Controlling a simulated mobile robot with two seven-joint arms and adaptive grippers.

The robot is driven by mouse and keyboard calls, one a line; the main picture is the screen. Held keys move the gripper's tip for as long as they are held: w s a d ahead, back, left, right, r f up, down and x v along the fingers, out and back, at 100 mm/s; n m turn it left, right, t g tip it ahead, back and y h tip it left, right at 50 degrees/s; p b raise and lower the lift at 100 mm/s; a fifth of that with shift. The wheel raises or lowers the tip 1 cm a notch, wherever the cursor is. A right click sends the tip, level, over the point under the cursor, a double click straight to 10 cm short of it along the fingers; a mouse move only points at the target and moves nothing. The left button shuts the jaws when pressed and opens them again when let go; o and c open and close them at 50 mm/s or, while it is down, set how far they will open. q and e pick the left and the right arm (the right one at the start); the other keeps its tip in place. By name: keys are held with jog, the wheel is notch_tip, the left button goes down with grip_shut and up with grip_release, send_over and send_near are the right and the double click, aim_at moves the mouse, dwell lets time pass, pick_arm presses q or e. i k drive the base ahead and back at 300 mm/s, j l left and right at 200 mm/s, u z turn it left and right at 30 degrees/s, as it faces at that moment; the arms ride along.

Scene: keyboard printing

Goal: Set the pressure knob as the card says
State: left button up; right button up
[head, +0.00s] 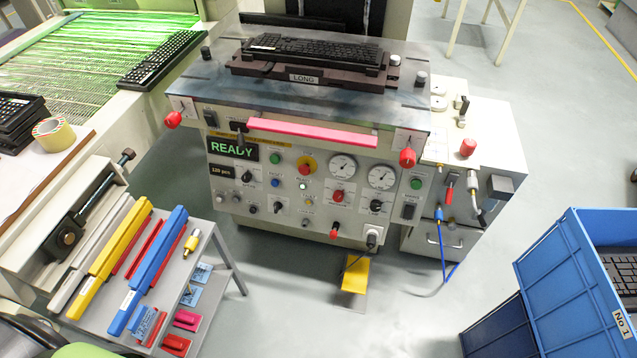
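The printing machine's front panel (318,225) faces me and carries several knobs, buttons and lamps. Two round white gauges (381,177) sit at its upper right. A black knob (376,206) on a white plate is below the right gauge, and a red knob (337,196) is below the left gauge. Another black knob (246,176) is at the left. Their labels are too small to read, so I cannot tell which is the pressure knob. No instruction card is clearly recognisable; a plate on the machine reads LONG (304,78). Neither gripper shows.
A display reads READY (232,149). A keyboard (312,48) rests on the machine's top fixture. A grey cart (238,280) with coloured bars stands at lower left, a blue crate (560,285) at right. A yellow pedal (355,273) is on the floor; floor between is clear.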

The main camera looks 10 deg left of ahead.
aim_at(337, 197)
jog(key=k+l+u, duration=0.1)
jog(key=u, duration=0.9)
jog(key=k+u, duration=0.15)
jog(key=u, duration=0.35)
jog(key=k+u, duration=0.1)
jog(key=u, duration=0.4)
